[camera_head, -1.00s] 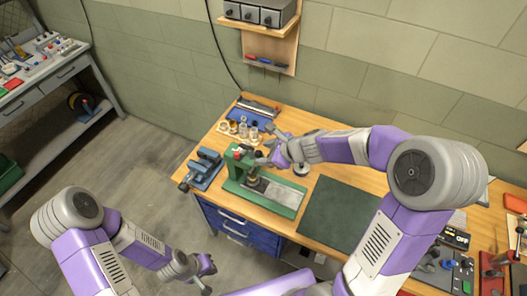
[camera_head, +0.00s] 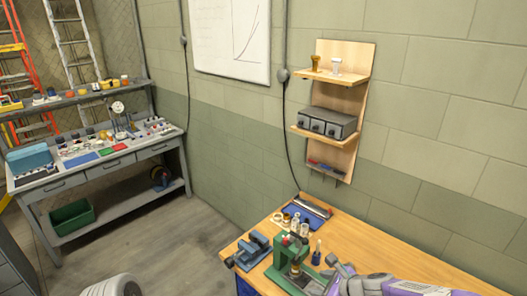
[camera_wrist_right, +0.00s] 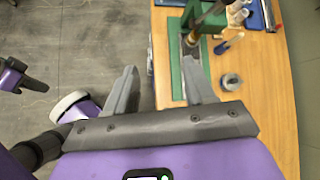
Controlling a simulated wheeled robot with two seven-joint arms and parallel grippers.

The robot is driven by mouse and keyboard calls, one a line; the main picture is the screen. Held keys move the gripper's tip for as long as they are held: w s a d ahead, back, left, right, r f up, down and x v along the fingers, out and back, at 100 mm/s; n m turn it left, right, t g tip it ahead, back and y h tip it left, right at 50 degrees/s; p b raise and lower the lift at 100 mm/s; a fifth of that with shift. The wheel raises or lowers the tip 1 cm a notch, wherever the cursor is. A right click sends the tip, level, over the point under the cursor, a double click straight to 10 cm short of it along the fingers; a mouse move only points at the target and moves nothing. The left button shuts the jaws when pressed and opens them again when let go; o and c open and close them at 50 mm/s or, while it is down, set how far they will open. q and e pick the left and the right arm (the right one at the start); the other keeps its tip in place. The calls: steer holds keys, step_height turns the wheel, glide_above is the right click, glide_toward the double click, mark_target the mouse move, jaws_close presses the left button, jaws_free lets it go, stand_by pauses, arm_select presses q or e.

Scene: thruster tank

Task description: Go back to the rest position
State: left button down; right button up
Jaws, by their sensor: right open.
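My right gripper (camera_head: 338,275) is low in the head view, over the wooden workbench (camera_head: 375,255) and beside the green press (camera_head: 287,272). In the right wrist view the right gripper (camera_wrist_right: 158,88) has its two grey fingers spread wide with nothing between them. The fingers are near the bench's edge, and the green press (camera_wrist_right: 192,85) shows just beyond the right finger. Of my left arm, only a grey joint cap shows at the bottom left of the head view.
A blue vise (camera_head: 250,250) and several small bottles (camera_head: 295,225) stand near the press. A wooden wall shelf (camera_head: 345,95) holds grey drawers (camera_head: 328,123). A grey side bench (camera_head: 100,165) with a green bin (camera_head: 72,218) stands at the left. The floor (camera_head: 160,240) between the benches is clear.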

step_height(320, 180, down, 16)
steer(key=s+n+g+h+b, duration=0.1)
steer(key=s+n+g+b, duration=0.15)
steer(key=n+b, duration=0.25)
arm_select(q)
step_height(320, 180, down, 18)
steer(key=w+b, duration=0.1)
steer(key=b, duration=1.1)
steer(key=shift+r, duration=0.15)
arm_select(e)
steer(key=s+a+f+n+g, duration=0.1)
steer(key=s+f+n, duration=0.4)
steer(key=f, duration=0.5)
steer(key=s+a+f+n+g, duration=0.1)
steer(key=s+a+f+n, duration=0.2)
steer(key=s+f+n, duration=0.3)
steer(key=s+a+f+n+g, duration=0.2)
steer(key=s+f+n, duration=0.4)
steer(key=f, duration=0.8)
steer(key=shift+s+a, duration=0.4)
